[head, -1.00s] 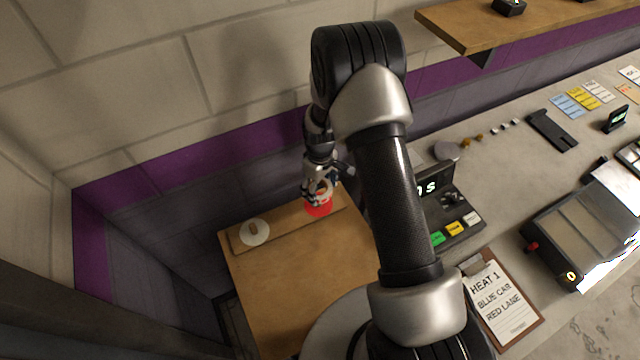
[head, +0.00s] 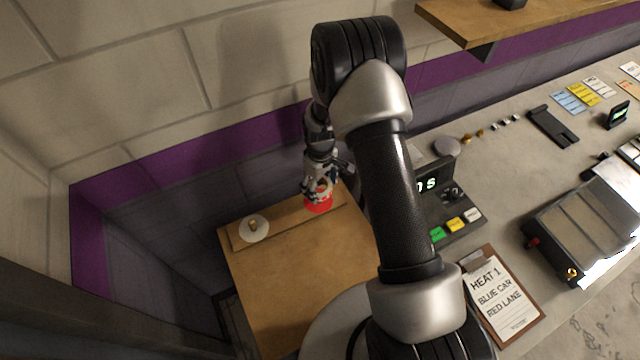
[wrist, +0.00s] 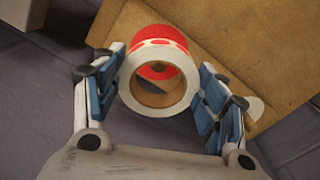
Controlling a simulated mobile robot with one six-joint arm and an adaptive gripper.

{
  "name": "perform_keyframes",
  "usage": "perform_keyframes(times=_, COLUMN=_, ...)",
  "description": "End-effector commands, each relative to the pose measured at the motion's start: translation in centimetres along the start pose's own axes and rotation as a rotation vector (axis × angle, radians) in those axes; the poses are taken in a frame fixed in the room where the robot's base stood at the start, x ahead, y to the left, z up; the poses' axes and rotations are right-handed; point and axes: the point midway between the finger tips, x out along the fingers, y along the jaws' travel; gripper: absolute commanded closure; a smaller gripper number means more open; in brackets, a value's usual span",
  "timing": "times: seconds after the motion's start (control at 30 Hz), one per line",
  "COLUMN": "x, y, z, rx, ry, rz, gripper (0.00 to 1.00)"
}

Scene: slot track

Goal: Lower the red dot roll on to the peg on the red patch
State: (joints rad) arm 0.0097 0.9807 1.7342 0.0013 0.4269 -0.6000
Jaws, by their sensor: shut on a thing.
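The red dot roll (wrist: 133,88) is a pale ring with red dots on its side and a tan core. My gripper (wrist: 158,94) is shut on it, with one blue-padded finger on each side. In the head view my gripper (head: 320,190) holds the roll just over the red patch (head: 318,208) on the wooden board. The red patch (wrist: 158,34) also shows beyond the roll in the wrist view, and some red shows through its hole.
A white round patch (head: 255,236) with a short peg lies left on the same board (head: 285,219). The wooden table (head: 290,270) is clear in front. The wall is close behind. A timer box with coloured buttons (head: 455,226) and a clipboard (head: 502,295) lie to the right.

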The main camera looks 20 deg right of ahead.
Motion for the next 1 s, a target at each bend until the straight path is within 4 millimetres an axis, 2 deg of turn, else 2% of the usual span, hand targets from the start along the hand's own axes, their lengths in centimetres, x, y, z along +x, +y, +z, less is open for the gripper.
perform_keyframes(times=1.0, x=3.1, y=0.0, z=0.0, rx=0.000, ry=0.000, rz=0.000, gripper=0.58)
